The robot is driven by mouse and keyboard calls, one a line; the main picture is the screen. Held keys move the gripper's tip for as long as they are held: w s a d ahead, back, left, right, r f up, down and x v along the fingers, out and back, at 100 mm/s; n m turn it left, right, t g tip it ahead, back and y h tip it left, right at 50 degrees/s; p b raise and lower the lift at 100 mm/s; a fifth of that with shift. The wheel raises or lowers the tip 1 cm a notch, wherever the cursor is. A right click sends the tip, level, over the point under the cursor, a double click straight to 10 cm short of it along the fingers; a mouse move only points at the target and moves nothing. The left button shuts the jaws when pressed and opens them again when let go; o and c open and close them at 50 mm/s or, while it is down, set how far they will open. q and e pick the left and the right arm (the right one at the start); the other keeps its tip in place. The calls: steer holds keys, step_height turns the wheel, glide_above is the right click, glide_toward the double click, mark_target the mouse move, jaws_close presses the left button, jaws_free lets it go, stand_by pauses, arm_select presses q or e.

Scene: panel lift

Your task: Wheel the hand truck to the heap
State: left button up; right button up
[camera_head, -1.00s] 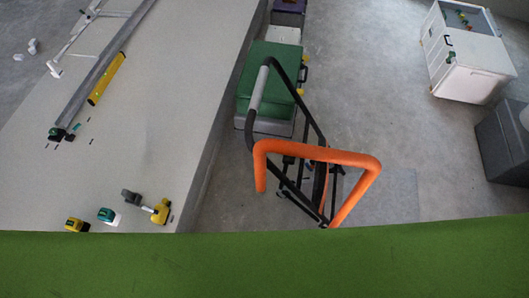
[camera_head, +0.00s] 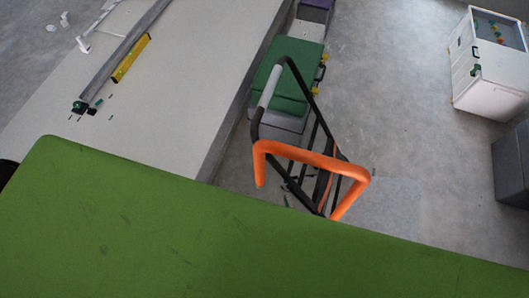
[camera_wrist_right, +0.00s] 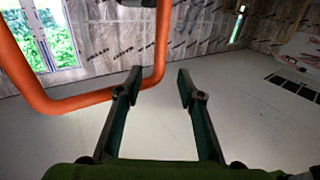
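The hand truck (camera_head: 311,158) stands in the middle of the head view, with a thick orange handle bar and a black frame with a grey grip. Its wheels and foot are hidden or unclear. In the right wrist view the orange handle (camera_wrist_right: 88,97) runs from the left edge up past the left finger. My right gripper (camera_wrist_right: 160,82) is open there, with nothing between its fingers; the bar shows beyond the left fingertip. I cannot make out either gripper in the head view. I cannot identify a heap in these frames.
A green-lidded case (camera_head: 290,75) stands behind the hand truck beside a long pale platform (camera_head: 165,105). A yellow level (camera_head: 131,58) lies on the platform. A white cabinet (camera_head: 485,85) and a dark grey box (camera_head: 510,165) stand at the right.

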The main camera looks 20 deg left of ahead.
mark_target(261, 162)
steer(key=p+x, duration=0.2)
steer(key=x, duration=0.9)
steer(key=shift+w+a, duration=0.1)
steer(key=shift+w, duration=0.1)
steer(key=shift+x, duration=0.8)
steer(key=shift+f, duration=0.1)
steer(key=shift+p, duration=0.3)
jaws_close()
